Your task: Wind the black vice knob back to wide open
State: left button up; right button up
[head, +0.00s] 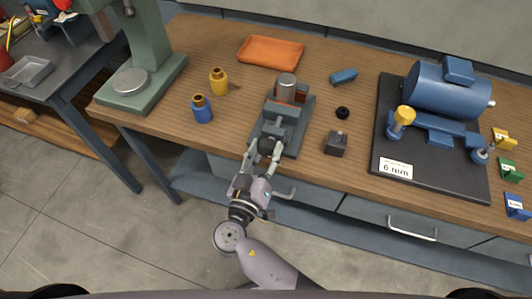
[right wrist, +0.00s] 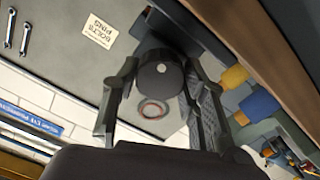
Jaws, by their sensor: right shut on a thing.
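The grey vice (head: 287,120) stands at the front edge of the wooden bench. A grey metal cylinder (head: 286,86) stands upright at its jaws, with a reddish strip beside it. The black vice knob (head: 268,145) faces the bench's front edge. My right gripper (head: 262,151) reaches up from the front and is shut on the knob. In the right wrist view the round knob (right wrist: 160,75) sits between the two fingers (right wrist: 155,95). The fingers partly hide the knob in the head view. My left gripper is not in view.
Blue (head: 201,109) and yellow (head: 218,82) bottles stand left of the vice. A black ring-like part (head: 342,113) and a dark block (head: 336,144) lie to its right. An orange tray (head: 271,52) lies behind. A blue motor (head: 446,92) on a black board (head: 430,170) fills the right.

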jog(key=n, duration=0.2)
jog(key=shift+n+b, duration=0.3)
jog(key=shift+n, duration=0.1)
jog(key=n, duration=0.3)
jog(key=shift+n, duration=0.3)
jog(key=n, duration=0.2)
jog(key=shift+n+p, duration=0.3)
jog(key=shift+n, duration=0.1)
jog(key=n+p, duration=0.1)
jog(key=n, duration=0.2)
jog(key=shift+n, duration=0.3)
jog(key=n+p, duration=0.1)
jog(key=n, duration=0.2)
jog(key=shift+n+p, duration=0.3)
jog(key=shift+p, duration=0.05)
jog(key=n+p, duration=0.1)
jog(key=n, duration=0.2)
jog(key=shift+n+p, duration=0.3)
jog(key=shift+p, duration=0.1)
jog(key=n+p, duration=0.1)
jog(key=n, duration=0.2)
jog(key=shift+p, duration=0.4)
jog(key=shift+f+n+p, duration=0.15)
jog(key=shift+n+p, duration=0.6)
jog(key=shift+n, duration=1.05)
